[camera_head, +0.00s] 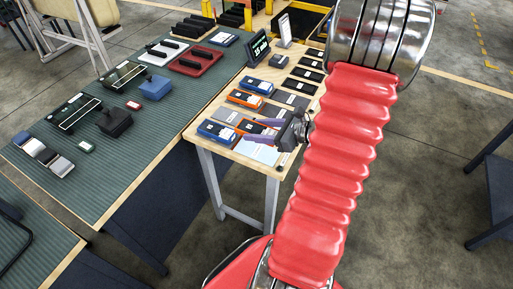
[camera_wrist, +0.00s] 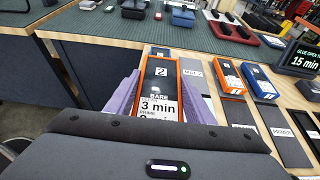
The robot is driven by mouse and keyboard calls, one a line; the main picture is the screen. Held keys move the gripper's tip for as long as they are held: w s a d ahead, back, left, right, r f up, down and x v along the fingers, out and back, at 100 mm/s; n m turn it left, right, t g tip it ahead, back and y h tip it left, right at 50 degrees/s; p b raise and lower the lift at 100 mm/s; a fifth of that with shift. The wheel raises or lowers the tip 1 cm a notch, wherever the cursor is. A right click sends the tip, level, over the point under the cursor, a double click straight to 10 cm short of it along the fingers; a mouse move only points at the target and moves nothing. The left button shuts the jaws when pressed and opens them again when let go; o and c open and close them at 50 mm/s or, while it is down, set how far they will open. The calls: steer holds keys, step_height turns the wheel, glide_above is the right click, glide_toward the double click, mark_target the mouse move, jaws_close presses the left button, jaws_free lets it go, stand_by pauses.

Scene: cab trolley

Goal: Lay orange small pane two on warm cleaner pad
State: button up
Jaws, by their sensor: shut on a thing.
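The orange small pane two (camera_wrist: 161,78) is an orange-edged dark block with a white "2" and a label reading "BARE 3 min". It lies between the two purple fingers of my gripper (camera_wrist: 152,98), which is shut on it. In the head view my gripper (camera_head: 262,131) is at the near end of the wooden table, with the pane's orange edge (camera_head: 246,127) beyond the fingertips. I cannot tell whether the pane touches the table. Several flat grey pads lie there, one partly lettered (camera_wrist: 195,73); I cannot make out which is the warm cleaner pad.
Other orange (camera_head: 245,98) and blue (camera_head: 217,132) panes lie close beside my gripper on the wooden table (camera_head: 205,108). A "15 min" display (camera_head: 258,49) stands at its far end. A green-topped bench (camera_head: 110,160) with trays and blocks adjoins on the left.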

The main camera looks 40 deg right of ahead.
mark_target(258, 151)
steer(key=shift+f, duration=1.85)
steer(key=shift+f, duration=2.1)
steer(key=shift+f, duration=0.1)
steer(key=o, duration=1.2)
